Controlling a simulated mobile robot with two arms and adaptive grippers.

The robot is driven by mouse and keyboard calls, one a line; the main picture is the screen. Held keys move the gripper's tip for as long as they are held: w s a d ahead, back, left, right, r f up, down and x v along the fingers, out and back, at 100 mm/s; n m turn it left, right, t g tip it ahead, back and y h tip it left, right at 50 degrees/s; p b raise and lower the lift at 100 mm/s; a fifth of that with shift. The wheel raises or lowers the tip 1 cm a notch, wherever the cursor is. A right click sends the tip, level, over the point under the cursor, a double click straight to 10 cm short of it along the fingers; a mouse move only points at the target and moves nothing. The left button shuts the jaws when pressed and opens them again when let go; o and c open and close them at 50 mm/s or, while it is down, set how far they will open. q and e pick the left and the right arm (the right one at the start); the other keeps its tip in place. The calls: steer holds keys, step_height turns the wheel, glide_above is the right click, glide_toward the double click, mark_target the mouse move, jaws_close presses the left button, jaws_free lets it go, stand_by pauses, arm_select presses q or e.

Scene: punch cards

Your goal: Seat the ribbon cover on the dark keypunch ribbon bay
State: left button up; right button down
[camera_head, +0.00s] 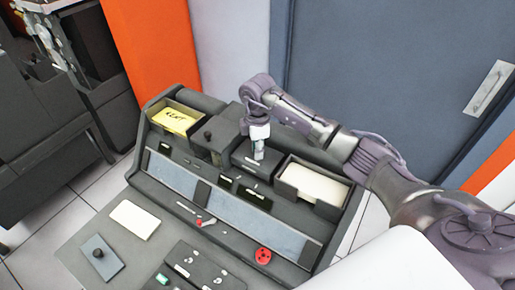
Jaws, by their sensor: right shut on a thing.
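The dark keypunch (222,218) stands in the middle of the head view, with a raised back deck. My right gripper (258,151) reaches in from the right, points down and is shut at the top of a dark, block-shaped cover (246,164), which I take to be the ribbon cover. The part gripped is hidden by the fingers. The cover is at the deck, between a knobbed dark block (206,136) and a tray of cards. The ribbon bay is not visible beneath it. I cannot tell whether the cover touches the deck or sits level. My left gripper is out of view.
A yellow card stack (176,119) fills the left tray, and pale cards (313,184) fill the right tray. A grey knobbed plate (101,259) and a pale card (135,220) lie on the desk front. A red wheel (263,256) sits at the front. A blue-grey cabinet (390,75) stands behind.

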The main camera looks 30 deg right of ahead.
steer(key=shift+f, duration=0.2)
steer(key=shift+f+b, duration=0.4)
steer(key=shift+f, duration=0.05)
steer(key=shift+f, duration=0.35)
stand_by(0.4)
steer(key=shift+f, duration=0.5)
stand_by(1.0)
steer(key=c, duration=0.5)
jaws_free()
